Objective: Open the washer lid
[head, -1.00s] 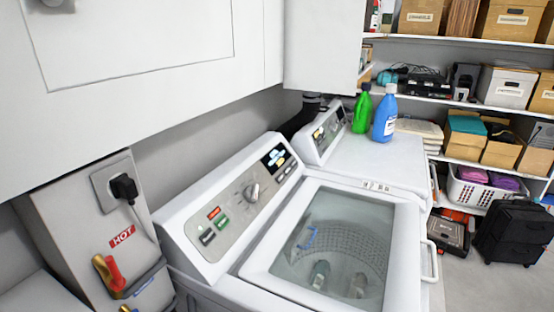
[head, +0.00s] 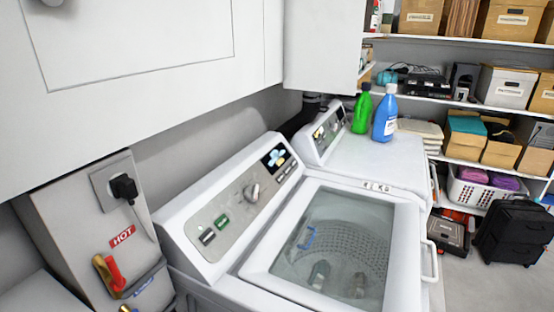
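The washer (head: 205,285) is a white top-loader in the lower middle of the head view, with its control panel (head: 232,215) along the left. Its lid (head: 408,245) is a white frame around a clear window (head: 350,215); it lies flat over the top and looks closed. The drum shows through the window, with a small blue item (head: 308,238) and greyish shapes inside. A white handle (head: 432,262) sticks out at the lid's right side. My gripper is not in view.
A second white machine (head: 385,160) stands just behind the washer, bearing a green bottle (head: 362,112) and a blue bottle (head: 385,118). White cabinets (head: 140,60) overhang the left. Shelves, a laundry basket (head: 480,190) and a black suitcase (head: 512,225) stand at right. Some floor (head: 475,285) is clear.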

